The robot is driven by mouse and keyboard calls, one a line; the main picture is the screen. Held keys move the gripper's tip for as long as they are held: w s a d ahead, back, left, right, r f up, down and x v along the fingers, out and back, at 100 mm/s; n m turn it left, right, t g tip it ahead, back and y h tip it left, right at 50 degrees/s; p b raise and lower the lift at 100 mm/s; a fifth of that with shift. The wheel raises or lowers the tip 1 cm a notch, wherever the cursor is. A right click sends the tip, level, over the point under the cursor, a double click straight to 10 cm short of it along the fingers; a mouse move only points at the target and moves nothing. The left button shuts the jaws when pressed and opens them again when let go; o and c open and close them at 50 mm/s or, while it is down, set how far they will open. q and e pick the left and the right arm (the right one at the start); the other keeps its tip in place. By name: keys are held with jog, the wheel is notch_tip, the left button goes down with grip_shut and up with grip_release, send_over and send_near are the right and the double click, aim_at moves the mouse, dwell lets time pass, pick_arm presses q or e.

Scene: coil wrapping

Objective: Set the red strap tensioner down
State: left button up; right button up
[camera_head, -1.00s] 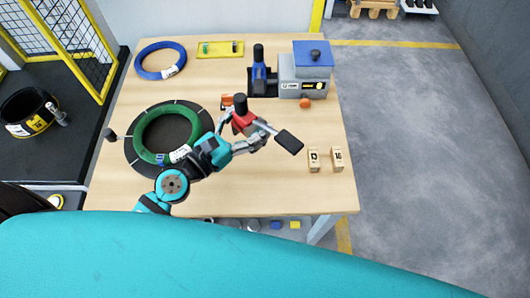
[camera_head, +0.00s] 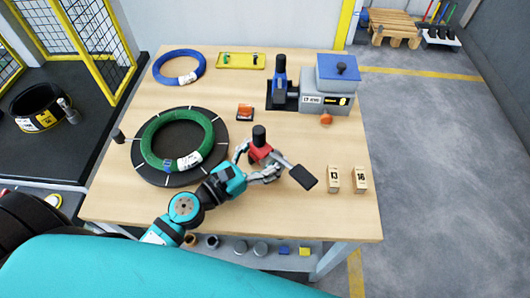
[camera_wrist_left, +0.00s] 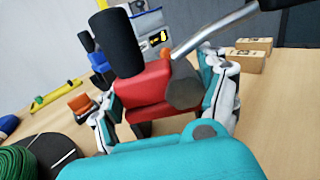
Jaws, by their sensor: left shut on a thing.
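The red strap tensioner (camera_head: 261,152) has a red body, a black upright knob and a metal lever ending in a black pad. My left gripper (camera_head: 259,169) is shut on it, over the wooden table (camera_head: 315,215) to the right of the green coil. In the left wrist view the tensioner (camera_wrist_left: 145,88) sits upright between the two fingers of the gripper (camera_wrist_left: 168,112). I cannot tell whether its underside touches the table. My right gripper is not in view.
The green coil (camera_head: 208,130) lies on a black round plate at left. Behind are a blue coil (camera_head: 201,65), a yellow tray (camera_head: 240,67), a blue tool (camera_head: 279,82) and a grey machine with a blue top (camera_head: 338,68). Two wooden blocks (camera_head: 333,180) stand at right. Table is clear between.

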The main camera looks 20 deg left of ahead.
pick_arm(q)
jog(key=o, duration=1.6)
jog(key=shift+f, duration=0.1)
jog(key=shift+o, duration=0.5)
jog(key=b+v, duration=0.6)
jog(key=v, duration=0.5)
jog(key=shift+s+a+r+b, duration=0.2)
jog(key=shift+s+r+b, duration=0.05)
jog(key=shift+s+b, duration=0.25)
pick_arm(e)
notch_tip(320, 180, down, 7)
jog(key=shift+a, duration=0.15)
